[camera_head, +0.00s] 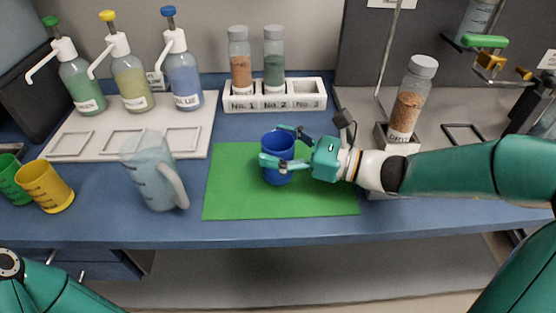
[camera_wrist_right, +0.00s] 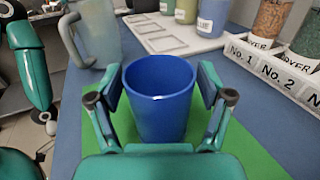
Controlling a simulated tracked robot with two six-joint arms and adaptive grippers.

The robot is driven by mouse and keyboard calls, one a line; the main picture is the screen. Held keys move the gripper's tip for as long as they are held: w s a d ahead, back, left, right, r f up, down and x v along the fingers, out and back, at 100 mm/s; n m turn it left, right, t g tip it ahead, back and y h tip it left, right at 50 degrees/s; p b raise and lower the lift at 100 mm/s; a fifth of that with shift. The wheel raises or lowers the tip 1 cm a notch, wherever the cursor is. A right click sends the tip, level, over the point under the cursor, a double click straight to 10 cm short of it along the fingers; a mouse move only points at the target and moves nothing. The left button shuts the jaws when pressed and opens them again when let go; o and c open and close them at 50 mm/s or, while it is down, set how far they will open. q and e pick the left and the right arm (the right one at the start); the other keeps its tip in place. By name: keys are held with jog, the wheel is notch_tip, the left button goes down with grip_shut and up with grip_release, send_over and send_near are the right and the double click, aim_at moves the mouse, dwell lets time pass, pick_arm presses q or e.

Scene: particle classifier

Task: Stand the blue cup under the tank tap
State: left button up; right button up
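The blue cup (camera_head: 275,147) stands upright on the green mat (camera_head: 232,195), or very close above it. My right gripper (camera_head: 277,147) reaches in from the right with one finger on each side of the cup. In the right wrist view the cup (camera_wrist_right: 160,105) fills the space between the fingers, near both pads; firm contact cannot be made out. The tank (camera_head: 478,18) is partly in view at the top right. Its brass tap (camera_head: 490,62) has a green handle (camera_head: 485,41). My left arm shows at the lower left, but its gripper is out of view.
A clear jug (camera_head: 152,170) stands left of the mat. Yellow (camera_head: 46,187) and green (camera_head: 12,180) cups are at the far left. Pump bottles (camera_head: 130,82) stand behind on a white tray (camera_head: 85,130). A jar rack (camera_head: 274,104) is behind the mat. A filled jar (camera_head: 408,105) stands near my right forearm.

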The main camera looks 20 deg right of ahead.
jog(key=c, duration=1)
jog(key=shift+o, duration=0.2)
jog(key=shift+r, duration=0.15)
